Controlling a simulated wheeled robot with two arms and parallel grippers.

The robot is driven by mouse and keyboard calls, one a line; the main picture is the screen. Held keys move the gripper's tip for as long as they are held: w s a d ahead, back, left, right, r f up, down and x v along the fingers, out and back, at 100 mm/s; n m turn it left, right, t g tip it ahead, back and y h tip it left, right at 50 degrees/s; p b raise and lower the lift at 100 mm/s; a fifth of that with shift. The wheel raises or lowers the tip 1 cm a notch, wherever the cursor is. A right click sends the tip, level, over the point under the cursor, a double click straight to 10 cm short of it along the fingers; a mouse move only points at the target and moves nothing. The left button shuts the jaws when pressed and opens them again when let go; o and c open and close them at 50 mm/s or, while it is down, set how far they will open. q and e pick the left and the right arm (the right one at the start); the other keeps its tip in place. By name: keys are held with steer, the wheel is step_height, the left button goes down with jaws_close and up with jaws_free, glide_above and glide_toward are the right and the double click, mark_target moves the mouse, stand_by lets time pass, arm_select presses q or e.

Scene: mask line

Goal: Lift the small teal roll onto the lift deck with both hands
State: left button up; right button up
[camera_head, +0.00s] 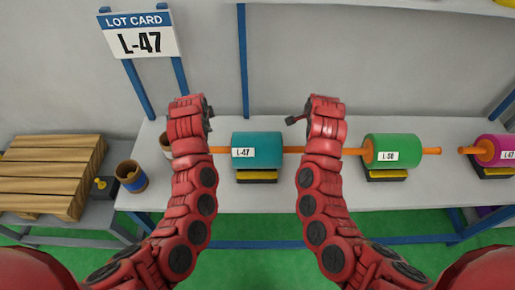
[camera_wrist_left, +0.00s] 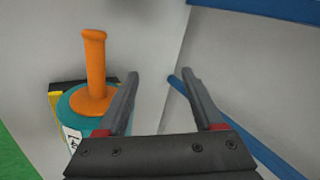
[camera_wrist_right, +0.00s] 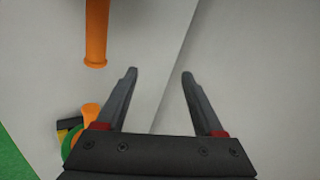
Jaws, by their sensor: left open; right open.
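The teal roll (camera_head: 257,149), labelled L-47, rests on a black and yellow cradle (camera_head: 257,175) on the white table, with orange handles at both ends. Its left handle (camera_wrist_left: 95,65) stands out in the left wrist view, left of my open left gripper (camera_wrist_left: 158,75). In the right wrist view the right handle (camera_wrist_right: 96,35) is left of my open right gripper (camera_wrist_right: 158,72). Both grippers are empty and apart from the handles. In the head view my right gripper (camera_head: 293,120) shows above the right handle; the left one is mostly hidden by its arm. The lift deck is probably the wooden-slatted platform (camera_head: 50,175) at left.
A green roll (camera_head: 393,149) labelled L-50 and a magenta roll (camera_head: 495,149) sit on cradles to the right. A brown and blue cup (camera_head: 131,176) stands at the table's left end. A lot card (camera_head: 140,35) reading L-47 stands behind on blue posts.

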arm_select(q)
steer(key=s+r+m+g, duration=0.3)
steer(key=s+g, duration=0.1)
steer(key=s, duration=0.4)
steer(key=shift+a+r+g+p, duration=0.15)
steer(key=shift+r+g+p, duration=0.15)
steer(key=shift+r+g, duration=0.1)
arm_select(e)
steer(key=s+r+m+g, duration=0.2)
steer(key=s+r+g, duration=0.2)
steer(key=s, duration=0.4)
steer(key=shift+a+g, duration=0.15)
steer(key=shift+g, duration=0.25)
arm_select(q)
steer(key=shift+f, duration=0.15)
arm_select(e)
steer(key=shift+w+f, duration=0.1)
steer(key=shift+f, duration=0.1)
arm_select(q)
steer(key=w+f, duration=0.1)
steer(key=f, duration=0.4)
steer(key=w+f, duration=0.1)
steer(key=f, duration=1.1)
steer(key=shift+w, duration=0.4)
arm_select(e)
steer(key=w+f, duration=0.1)
steer(key=f, duration=1)
steer(key=w+f, duration=0.1)
steer(key=f, duration=0.5)
steer(key=shift+w, duration=0.35)
